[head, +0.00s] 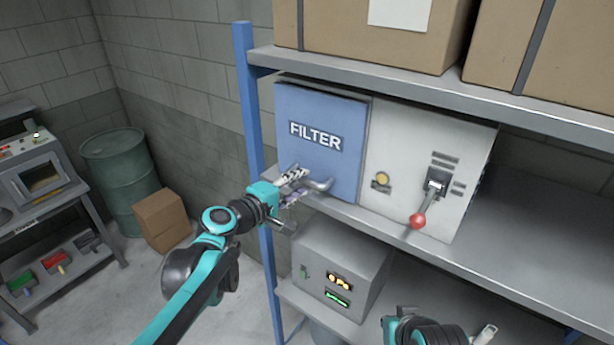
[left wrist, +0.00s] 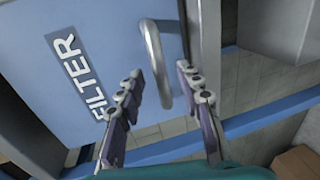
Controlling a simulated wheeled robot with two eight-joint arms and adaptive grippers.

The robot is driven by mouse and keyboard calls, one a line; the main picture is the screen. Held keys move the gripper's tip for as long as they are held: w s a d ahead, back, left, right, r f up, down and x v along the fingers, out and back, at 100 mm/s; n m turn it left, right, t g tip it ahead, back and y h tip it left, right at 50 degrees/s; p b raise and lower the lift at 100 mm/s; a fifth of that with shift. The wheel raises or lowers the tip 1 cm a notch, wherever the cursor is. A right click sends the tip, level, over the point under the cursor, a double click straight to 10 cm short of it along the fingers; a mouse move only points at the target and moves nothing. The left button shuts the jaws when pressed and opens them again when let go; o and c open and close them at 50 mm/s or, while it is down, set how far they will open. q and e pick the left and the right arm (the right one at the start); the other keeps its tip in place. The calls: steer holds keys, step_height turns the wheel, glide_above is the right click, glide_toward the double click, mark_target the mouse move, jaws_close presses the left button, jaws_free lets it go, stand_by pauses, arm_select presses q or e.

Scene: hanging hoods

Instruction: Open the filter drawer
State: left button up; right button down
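The filter drawer (head: 325,110) has a blue front labelled FILTER, on the left of a white cabinet (head: 395,150) on the shelf. Its front sits at or close to the cabinet face. A grey bar handle (head: 322,185) is low on the front; it also shows in the left wrist view (left wrist: 155,62). My left gripper (head: 297,184) is at the handle, with fingers apart. In the left wrist view the handle lies between and just beyond the fingertips (left wrist: 160,82), with gaps visible on both sides. My right gripper (head: 485,334) is partly cut off at the bottom edge.
A red-knobbed lever (head: 418,220) and a yellow button (head: 382,180) are on the cabinet. A blue shelf post (head: 250,110) stands left of the drawer. A grey box (head: 345,270) sits on the shelf below. Cartons (head: 375,40) are above.

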mark_target(303, 182)
arm_select(q)
steer(key=x, duration=0.3)
steer(key=shift+w+d, duration=0.1)
steer(key=shift+w, duration=0.05)
jaws_close()
